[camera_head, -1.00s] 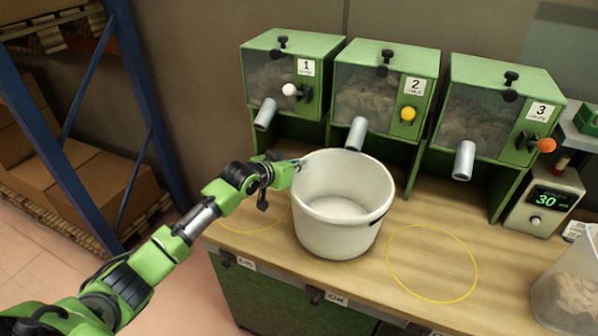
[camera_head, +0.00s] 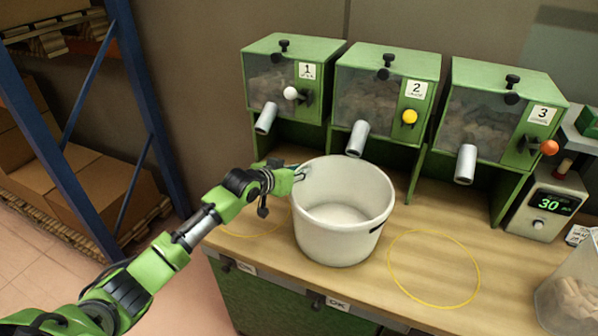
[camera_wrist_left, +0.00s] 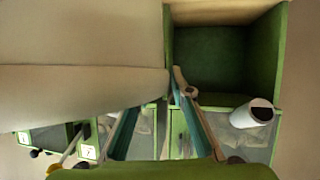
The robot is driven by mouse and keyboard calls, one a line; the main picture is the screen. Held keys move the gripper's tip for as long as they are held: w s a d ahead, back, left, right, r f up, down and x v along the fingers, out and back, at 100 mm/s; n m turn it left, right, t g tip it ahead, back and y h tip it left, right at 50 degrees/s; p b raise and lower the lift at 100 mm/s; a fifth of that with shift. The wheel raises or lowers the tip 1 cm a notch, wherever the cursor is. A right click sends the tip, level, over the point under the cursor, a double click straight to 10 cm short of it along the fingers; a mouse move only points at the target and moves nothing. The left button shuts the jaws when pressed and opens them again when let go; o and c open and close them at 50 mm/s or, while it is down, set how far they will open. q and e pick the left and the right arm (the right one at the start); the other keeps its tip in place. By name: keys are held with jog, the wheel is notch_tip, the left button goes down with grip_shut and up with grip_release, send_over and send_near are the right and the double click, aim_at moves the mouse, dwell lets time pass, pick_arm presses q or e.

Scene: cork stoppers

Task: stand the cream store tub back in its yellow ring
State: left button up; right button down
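The cream store tub (camera_head: 337,237) is upright at the middle of the wooden counter, on it or just above it; I cannot tell which. It is between two yellow rings. The right ring (camera_head: 391,273) is empty. The left ring (camera_head: 237,236) is partly hidden by my left arm and the tub. My left gripper (camera_head: 298,174) is at the tub's left rim. In the left wrist view its fingers (camera_wrist_left: 160,112) close in on the wall of the tub (camera_wrist_left: 80,85), one partly hidden behind it. My right gripper is not in view.
Three green dispensers (camera_head: 388,65) with metal spouts stand along the back of the counter. A timer (camera_head: 545,204) and a clear container (camera_head: 570,290) stand at the right. A blue rack (camera_head: 140,100) with boxes is at the left.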

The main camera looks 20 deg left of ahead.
pick_arm(q)
jog(key=shift+r, duration=0.15)
jog(key=shift+s, duration=0.15)
jog(key=b+v, duration=0.2)
jog(key=v, duration=0.9)
jog(key=shift+s+a+r, duration=0.2)
jog(key=shift+s, duration=0.1)
jog(key=shift+f, duration=0.1)
